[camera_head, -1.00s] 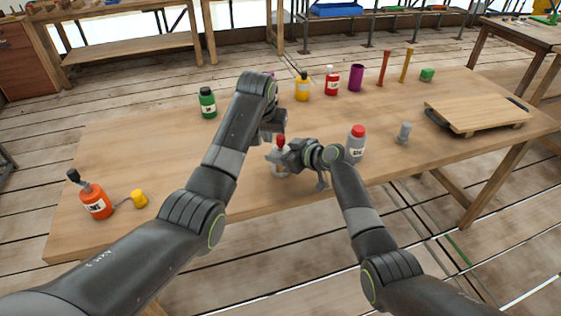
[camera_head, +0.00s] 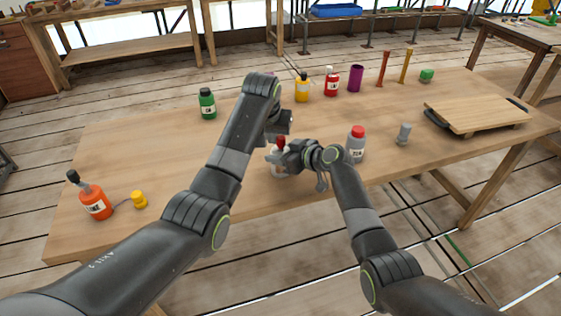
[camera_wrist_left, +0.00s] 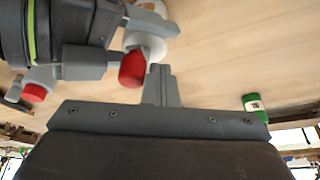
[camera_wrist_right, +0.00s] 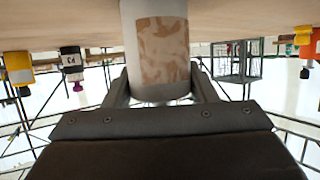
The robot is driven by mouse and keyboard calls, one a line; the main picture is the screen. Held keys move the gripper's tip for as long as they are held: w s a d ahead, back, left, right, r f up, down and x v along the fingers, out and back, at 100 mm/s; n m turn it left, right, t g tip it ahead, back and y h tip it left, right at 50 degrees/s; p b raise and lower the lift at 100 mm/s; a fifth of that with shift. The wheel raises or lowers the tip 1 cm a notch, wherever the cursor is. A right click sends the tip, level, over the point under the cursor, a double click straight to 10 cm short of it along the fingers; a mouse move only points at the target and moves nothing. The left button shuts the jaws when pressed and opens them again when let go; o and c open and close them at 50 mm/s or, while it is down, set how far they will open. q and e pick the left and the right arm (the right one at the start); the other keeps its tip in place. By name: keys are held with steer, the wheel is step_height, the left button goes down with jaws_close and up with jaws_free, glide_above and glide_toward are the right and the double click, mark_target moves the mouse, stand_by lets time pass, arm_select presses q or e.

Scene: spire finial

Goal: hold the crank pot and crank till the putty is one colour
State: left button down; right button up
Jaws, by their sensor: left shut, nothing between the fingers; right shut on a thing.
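The crank pot (camera_head: 276,157) stands near the front edge of the table. In the right wrist view its pale body (camera_wrist_right: 128,40) has a window of putty (camera_wrist_right: 163,50), marbled in brown and cream. My right gripper (camera_head: 287,160) is shut around the pot, a finger on each side. The crank's red knob (camera_wrist_left: 132,69) sticks up at the pot's top; it also shows in the head view (camera_head: 281,142). My left gripper (camera_wrist_left: 162,72) is shut and empty, its fingertips close beside the knob. I cannot tell whether they touch it.
A grey bottle with a red cap (camera_head: 356,145) stands right of my right gripper. A green bottle (camera_head: 207,104), a yellow bottle (camera_head: 302,90) and a red bottle (camera_head: 332,83) stand farther back. An orange bottle (camera_head: 95,202) is at left. The table's left middle is clear.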

arm_select(q)
steer(key=shift+s+d, duration=0.2)
steer(key=shift+s, duration=0.05)
steer(key=shift+w+a+r, duration=0.1)
steer(key=shift+w+a, duration=0.1)
steer(key=shift+a, duration=0.1)
step_height(320, 180, up, 7)
stand_by(1.0)
stand_by(0.5)
arm_select(e)
steer(key=o, duration=1.1)
